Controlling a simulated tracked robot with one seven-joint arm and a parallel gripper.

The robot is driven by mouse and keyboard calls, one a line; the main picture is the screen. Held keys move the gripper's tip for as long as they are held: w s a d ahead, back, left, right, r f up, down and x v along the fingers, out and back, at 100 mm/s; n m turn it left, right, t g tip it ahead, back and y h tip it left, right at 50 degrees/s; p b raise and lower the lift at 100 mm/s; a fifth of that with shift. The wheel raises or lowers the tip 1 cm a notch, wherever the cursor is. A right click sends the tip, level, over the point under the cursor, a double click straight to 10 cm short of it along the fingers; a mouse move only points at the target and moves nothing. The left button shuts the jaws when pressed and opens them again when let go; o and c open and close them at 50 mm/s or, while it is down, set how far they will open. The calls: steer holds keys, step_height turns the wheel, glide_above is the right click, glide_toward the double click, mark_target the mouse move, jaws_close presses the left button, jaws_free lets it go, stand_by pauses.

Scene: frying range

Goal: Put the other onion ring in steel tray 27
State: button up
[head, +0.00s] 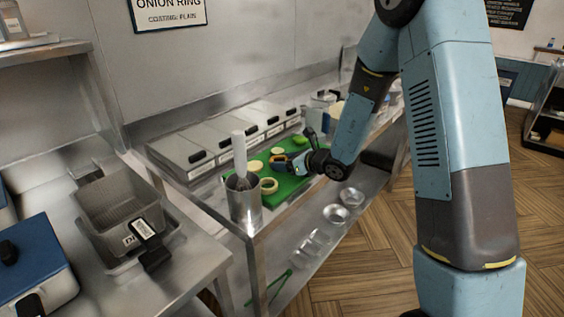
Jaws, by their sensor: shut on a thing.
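My gripper (279,163) is small in the head view, low over the green cutting board (292,187). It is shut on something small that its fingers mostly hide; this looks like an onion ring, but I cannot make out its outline. A pale onion ring (269,186) lies on the board near the steel cup, just in front of my gripper. Other pale round pieces (255,167) lie left of and behind the gripper. I cannot read a number 27 on any tray.
A steel cup (244,205) holding a white-handled tool stands at the board's left. Lidded steel containers (187,152) with labels line the back. A fryer basket (119,200) is at left. Small steel bowls (337,213) sit on the lower shelf. Green pieces (300,141) lie at the board's far end.

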steer(key=shift+s+f, duration=0.1)
steer(key=shift+f, duration=0.2)
steer(key=shift+s+d+f, duration=0.1)
steer(key=shift+s+f, duration=0.05)
steer(key=shift+f, duration=0.1)
steer(key=o, duration=0.8)
steer(key=shift+s+f, duration=0.15)
steer(key=shift+f, duration=0.05)
steer(key=shift+a+r, duration=0.2)
steer(key=shift+r, duration=0.25)
steer(key=v, duration=0.8)
steer(key=r+v, duration=0.1)
steer(key=v, duration=0.3)
steer(key=shift+w+d, duration=0.1)
steer(key=shift+w, duration=0.3)
